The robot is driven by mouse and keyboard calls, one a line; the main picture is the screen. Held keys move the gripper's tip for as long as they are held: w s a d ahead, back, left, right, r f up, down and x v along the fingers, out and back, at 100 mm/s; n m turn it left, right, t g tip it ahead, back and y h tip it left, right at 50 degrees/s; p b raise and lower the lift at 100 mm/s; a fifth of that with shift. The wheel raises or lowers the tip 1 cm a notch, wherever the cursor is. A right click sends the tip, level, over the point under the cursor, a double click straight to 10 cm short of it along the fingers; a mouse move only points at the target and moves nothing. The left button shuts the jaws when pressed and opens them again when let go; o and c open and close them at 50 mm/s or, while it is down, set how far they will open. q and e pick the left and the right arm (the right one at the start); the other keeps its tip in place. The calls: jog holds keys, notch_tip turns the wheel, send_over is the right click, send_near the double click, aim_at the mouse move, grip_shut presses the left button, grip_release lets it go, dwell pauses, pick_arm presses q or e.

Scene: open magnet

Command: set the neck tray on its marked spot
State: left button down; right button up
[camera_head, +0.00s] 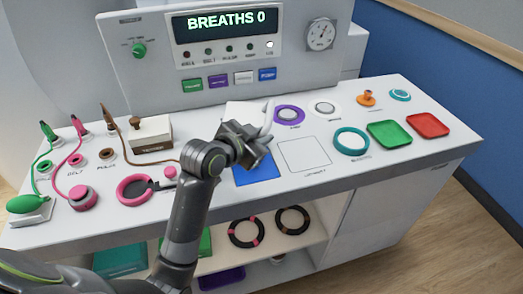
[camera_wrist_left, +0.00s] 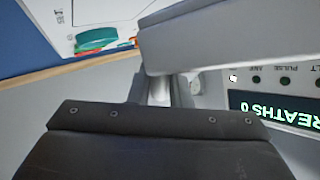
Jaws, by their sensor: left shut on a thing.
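My left gripper (camera_head: 258,145) is above the white counter, shut on a pale thing. That thing, seemingly the neck tray (camera_head: 268,118), shows as a thin white edge tilted up beyond the fingers. In the left wrist view a broad pale slab (camera_wrist_left: 235,32) sits beyond the dark gripper part (camera_wrist_left: 160,140); much of it is cut off by the frame. A thin outlined square (camera_head: 303,156) with a small label lies bare on the counter, right of the gripper. A blue square (camera_head: 256,172) lies under the gripper, partly hidden by it. My right gripper is out of view.
A teal ring (camera_head: 351,141), a green tray (camera_head: 389,134) and a red tray (camera_head: 428,125) lie to the right. A purple ring (camera_head: 289,115) is behind the outlined square. A pink ring (camera_head: 134,190) lies left. The console (camera_head: 225,50) rises behind.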

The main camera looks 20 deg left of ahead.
pick_arm(q)
notch_tip(320, 180, down, 5)
jog(key=shift+r, duration=0.1)
dwell(0.3)
jog(key=c, duration=1.3)
grip_release()
jog(key=shift+c, duration=0.2)
